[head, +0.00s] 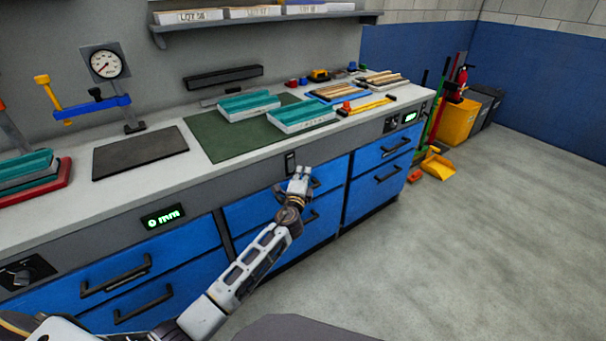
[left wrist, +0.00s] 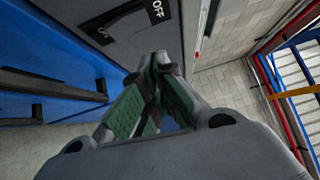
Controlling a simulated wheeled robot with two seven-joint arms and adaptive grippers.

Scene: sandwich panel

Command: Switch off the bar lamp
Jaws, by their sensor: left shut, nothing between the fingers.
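The bar lamp (head: 223,77) is a long dark bar on the wall above the green mat. No glow shows on its visible face. A black switch (head: 290,162) sits on the grey front panel of the bench below the mat. In the left wrist view the switch plate (left wrist: 125,22) is at the top, partly cut off, with a white OFF label at its right end. My left gripper (head: 300,173) is shut and empty, just below and right of the switch in the head view. Its green-padded fingertips (left wrist: 157,66) meet below the plate; contact cannot be told. My right gripper is not in view.
Blue drawers (head: 265,211) with protruding black handles lie under the bench panel, close to my left gripper. The worktop holds a green mat (head: 213,147), white-and-teal panels (head: 300,117) and a gauge stand (head: 104,64). The floor (head: 480,240) at right is clear.

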